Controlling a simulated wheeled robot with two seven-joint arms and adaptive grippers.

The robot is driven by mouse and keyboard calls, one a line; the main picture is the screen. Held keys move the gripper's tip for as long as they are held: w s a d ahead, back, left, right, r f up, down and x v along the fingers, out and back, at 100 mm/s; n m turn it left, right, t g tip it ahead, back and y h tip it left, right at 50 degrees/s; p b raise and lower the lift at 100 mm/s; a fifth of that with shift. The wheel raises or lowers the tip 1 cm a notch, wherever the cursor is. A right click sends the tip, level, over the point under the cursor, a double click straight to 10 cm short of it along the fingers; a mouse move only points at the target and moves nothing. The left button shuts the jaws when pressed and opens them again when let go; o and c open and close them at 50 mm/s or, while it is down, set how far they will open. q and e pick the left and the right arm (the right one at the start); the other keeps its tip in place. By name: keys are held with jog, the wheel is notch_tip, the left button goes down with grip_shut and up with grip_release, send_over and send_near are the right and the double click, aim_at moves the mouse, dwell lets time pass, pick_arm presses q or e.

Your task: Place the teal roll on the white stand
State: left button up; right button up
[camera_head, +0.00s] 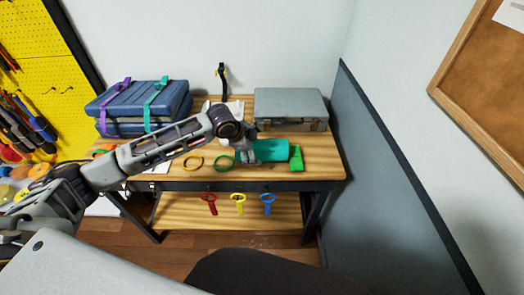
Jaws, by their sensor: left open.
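The teal roll (275,150) lies on its side on the wooden table, right of centre. My left gripper (249,157) is open at the roll's left end and hides part of it. I cannot tell whether the fingers touch the roll or reach around it. A white object (237,106), likely the white stand, shows behind my left arm's wrist, mostly hidden by it. My right gripper is not in view.
A grey case (290,107) lies behind the roll, and a green item (297,158) is right of it. Strapped blue cases (140,105) stand back left. A grey partition (390,180) borders the right.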

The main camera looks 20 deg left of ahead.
pick_arm(q)
jog(key=shift+x, duration=2.55)
jog(key=shift+w, duration=0.15)
jog(key=c, duration=1.2)
jog(key=shift+o, duration=0.2)
jog(key=shift+r, duration=0.1)
jog(key=shift+r, duration=5)
